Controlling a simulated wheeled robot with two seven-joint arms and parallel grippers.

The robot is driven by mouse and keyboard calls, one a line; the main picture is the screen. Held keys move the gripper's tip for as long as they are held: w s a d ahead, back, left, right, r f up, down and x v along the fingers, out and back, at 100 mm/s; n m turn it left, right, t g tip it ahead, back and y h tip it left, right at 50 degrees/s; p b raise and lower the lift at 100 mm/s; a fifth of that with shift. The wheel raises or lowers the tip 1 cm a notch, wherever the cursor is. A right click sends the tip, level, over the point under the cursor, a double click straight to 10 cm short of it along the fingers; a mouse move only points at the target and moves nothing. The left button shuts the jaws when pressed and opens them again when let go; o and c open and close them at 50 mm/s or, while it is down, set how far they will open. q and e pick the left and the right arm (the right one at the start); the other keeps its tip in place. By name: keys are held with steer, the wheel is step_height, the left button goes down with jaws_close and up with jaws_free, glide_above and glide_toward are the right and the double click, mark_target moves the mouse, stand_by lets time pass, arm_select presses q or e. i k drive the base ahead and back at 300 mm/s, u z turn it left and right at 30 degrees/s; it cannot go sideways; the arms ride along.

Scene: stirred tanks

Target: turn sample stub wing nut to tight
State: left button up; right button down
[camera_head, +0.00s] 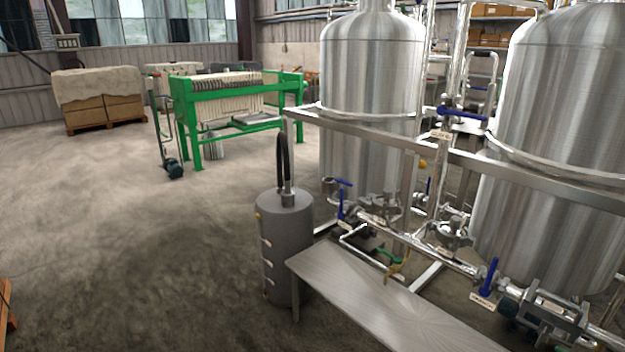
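Steel pipework runs along the frame below two tanks. A short open-ended pipe stub (328,187) stands at its left end, beside a blue-handled valve (342,200). Clamp-like fittings sit on the pipe right of it (385,207) and further right (453,230). A small green-handled fitting with a yellowish part (394,267) is lower, just behind the steel bench. I cannot make out which fitting is the sample stub, nor its wing nut or how tight it is; these parts are too small. Neither of my grippers is in view.
A steel bench (370,305) stands in front of the pipework. A grey cylinder with a black hose (287,240) stands at its left end. Steel tanks (372,90) (570,130) and a frame rail (360,135) rise behind. The concrete floor (130,230) on the left is open.

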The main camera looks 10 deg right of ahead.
mark_target(368, 201)
steer(key=u, duration=1.1)
steer(key=i, duration=1.7)
steer(key=z, duration=3.1)
